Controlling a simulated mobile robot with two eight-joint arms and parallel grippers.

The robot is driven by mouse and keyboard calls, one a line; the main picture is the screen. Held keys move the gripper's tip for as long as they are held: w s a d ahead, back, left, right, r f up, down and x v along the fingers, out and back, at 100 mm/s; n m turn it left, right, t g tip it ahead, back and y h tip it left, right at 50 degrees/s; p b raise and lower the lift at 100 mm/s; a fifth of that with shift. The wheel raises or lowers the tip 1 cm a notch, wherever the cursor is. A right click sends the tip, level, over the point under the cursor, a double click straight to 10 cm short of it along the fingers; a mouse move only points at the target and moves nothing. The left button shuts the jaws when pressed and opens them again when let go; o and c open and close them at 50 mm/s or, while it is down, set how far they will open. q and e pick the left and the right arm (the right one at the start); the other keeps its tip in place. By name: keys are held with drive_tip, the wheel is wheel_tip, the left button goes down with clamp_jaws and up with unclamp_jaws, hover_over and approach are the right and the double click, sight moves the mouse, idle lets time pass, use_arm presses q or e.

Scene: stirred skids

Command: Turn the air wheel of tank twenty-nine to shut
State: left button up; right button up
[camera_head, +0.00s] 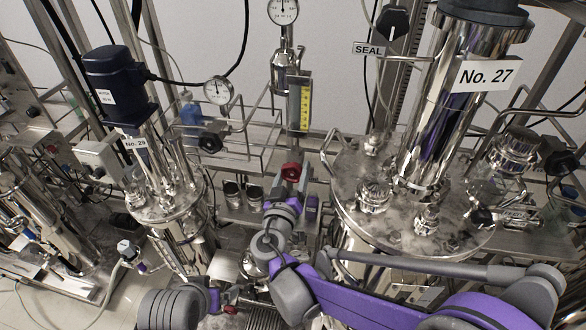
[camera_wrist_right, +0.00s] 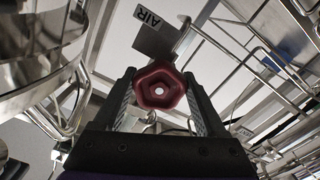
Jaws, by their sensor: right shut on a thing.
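The air wheel is a dark red, lobed knob (camera_wrist_right: 159,88) with a pale centre, under a tag reading AIR (camera_wrist_right: 157,32) in the right wrist view. My right gripper (camera_wrist_right: 160,100) has one finger on each side of it and is shut on it. In the head view the red wheel (camera_head: 291,171) shows at the tip of my right gripper (camera_head: 290,182), in front of the gauge pipework. Tank twenty-nine (camera_head: 168,206), labelled No. 29, stands to the left with a dark blue motor on top.
Tank No. 27 (camera_head: 410,225) stands close on the right, with a looped handle and fittings on its lid. Wire rails (camera_head: 250,150) and a yellow-scaled flowmeter (camera_head: 300,105) stand behind the wheel. In the wrist view, wire racks (camera_wrist_right: 265,60) crowd the right side.

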use_arm(q)
drive_tip(key=shift+w+r, duration=0.4)
drive_tip(key=shift+r, duration=0.2)
use_arm(e)
drive_tip(key=shift+r+m, duration=0.1)
drive_tip(key=shift+m, duration=0.5)
use_arm(q)
drive_tip(key=shift+p, duration=0.3)
use_arm(e)
drive_tip(key=o, duration=1.3)
drive_tip(key=shift+s, duration=0.1)
use_arm(q)
drive_tip(key=shift+s+f+b, duration=0.65)
drive_tip(key=shift+f+b, duration=0.05)
drive_tip(key=shift+f, duration=0.3)
use_arm(e)
drive_tip(key=shift+s+a, duration=0.35)
drive_tip(key=shift+s, duration=1.4)
drive_tip(key=shift+s+a, duration=0.35)
drive_tip(key=shift+s, duration=1.4)
drive_tip(key=shift+s+a, duration=0.35)
drive_tip(key=shift+s, duration=1.4)
